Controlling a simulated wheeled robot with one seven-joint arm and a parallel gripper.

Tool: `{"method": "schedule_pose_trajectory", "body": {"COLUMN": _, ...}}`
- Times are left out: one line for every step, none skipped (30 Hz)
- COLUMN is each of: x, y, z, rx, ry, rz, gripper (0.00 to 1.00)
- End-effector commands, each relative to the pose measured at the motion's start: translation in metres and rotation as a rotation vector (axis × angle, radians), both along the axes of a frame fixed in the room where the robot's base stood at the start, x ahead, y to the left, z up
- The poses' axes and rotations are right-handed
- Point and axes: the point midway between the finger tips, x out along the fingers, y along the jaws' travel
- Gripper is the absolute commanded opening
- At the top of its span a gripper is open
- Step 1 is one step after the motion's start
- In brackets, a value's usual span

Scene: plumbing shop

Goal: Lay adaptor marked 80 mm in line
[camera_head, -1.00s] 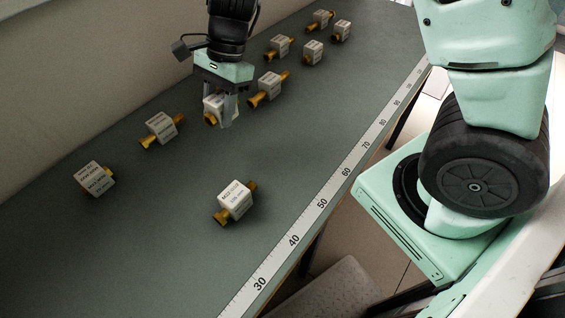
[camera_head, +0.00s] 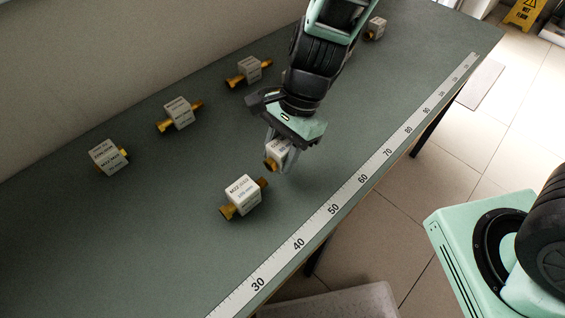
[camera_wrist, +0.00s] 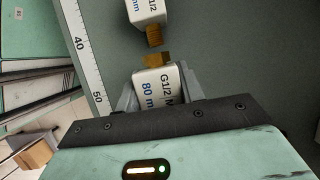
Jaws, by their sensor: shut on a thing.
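My gripper (camera_head: 281,163) is shut on a white, block-shaped adaptor (camera_head: 279,150) with brass ends. In the wrist view the held adaptor (camera_wrist: 150,85) reads "G1/2" and "80 mm". I cannot tell whether it touches the bench. Another white adaptor (camera_head: 241,195) lies on the bench just in front and to the left. It also shows at the top of the wrist view (camera_wrist: 146,12), its brass end facing the held adaptor's brass end across a small gap. The two look roughly in line, slightly offset.
The green bench (camera_head: 130,235) has a white ruler strip (camera_head: 330,211) along its near edge. Three more adaptors lie toward the wall: left (camera_head: 108,157), middle (camera_head: 179,113) and farther back (camera_head: 250,70). One (camera_head: 376,28) lies at the far end. My arm hides part of the bench.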

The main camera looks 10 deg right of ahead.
Motion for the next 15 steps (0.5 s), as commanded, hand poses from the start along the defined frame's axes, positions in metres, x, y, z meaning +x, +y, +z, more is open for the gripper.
{"method": "schedule_pose_trajectory", "body": {"x": 0.0, "y": 0.0, "z": -0.006, "rx": -0.001, "ry": 0.002, "rz": -0.002, "gripper": 0.13}}
{"method": "schedule_pose_trajectory", "body": {"x": 0.0, "y": -0.001, "z": -0.01, "rx": -0.001, "ry": 0.002, "rz": -0.001, "gripper": 0.13}}
{"method": "schedule_pose_trajectory", "body": {"x": 0.0, "y": -0.001, "z": -0.016, "rx": -0.002, "ry": 0.003, "rz": -0.002, "gripper": 0.13}}
{"method": "schedule_pose_trajectory", "body": {"x": 0.0, "y": -0.001, "z": -0.021, "rx": -0.002, "ry": 0.004, "rz": -0.003, "gripper": 0.13}}
{"method": "schedule_pose_trajectory", "body": {"x": 0.0, "y": -0.001, "z": -0.026, "rx": -0.002, "ry": 0.002, "rz": -0.002, "gripper": 0.13}}
{"method": "schedule_pose_trajectory", "body": {"x": 0.0, "y": 0.0, "z": -0.03, "rx": -0.001, "ry": 0.003, "rz": -0.001, "gripper": 0.13}}
{"method": "schedule_pose_trajectory", "body": {"x": 0.0, "y": 0.0, "z": -0.033, "rx": -0.001, "ry": 0.003, "rz": -0.001, "gripper": 0.13}}
{"method": "schedule_pose_trajectory", "body": {"x": 0.0, "y": 0.0, "z": -0.035, "rx": 0.0, "ry": 0.002, "rz": -0.001, "gripper": 0.13}}
{"method": "schedule_pose_trajectory", "body": {"x": 0.0, "y": 0.0, "z": -0.037, "rx": 0.0, "ry": 0.001, "rz": -0.002, "gripper": 0.13}}
{"method": "schedule_pose_trajectory", "body": {"x": 0.0, "y": 0.0, "z": -0.038, "rx": 0.0, "ry": 0.0, "rz": -0.001, "gripper": 0.13}}
{"method": "schedule_pose_trajectory", "body": {"x": 0.0, "y": 0.0, "z": -0.038, "rx": -0.001, "ry": -0.001, "rz": -0.001, "gripper": 0.13}}
{"method": "schedule_pose_trajectory", "body": {"x": 0.001, "y": 0.0, "z": -0.038, "rx": 0.0, "ry": -0.001, "rz": 0.0, "gripper": 0.13}}
{"method": "schedule_pose_trajectory", "body": {"x": 0.001, "y": 0.0, "z": -0.037, "rx": 0.0, "ry": -0.001, "rz": 0.0, "gripper": 0.13}}
{"method": "schedule_pose_trajectory", "body": {"x": 0.001, "y": 0.0, "z": -0.037, "rx": 0.0, "ry": -0.001, "rz": 0.0, "gripper": 0.13}}
{"method": "schedule_pose_trajectory", "body": {"x": 0.001, "y": 0.0, "z": -0.037, "rx": 0.0, "ry": -0.001, "rz": 0.0, "gripper": 0.13}}
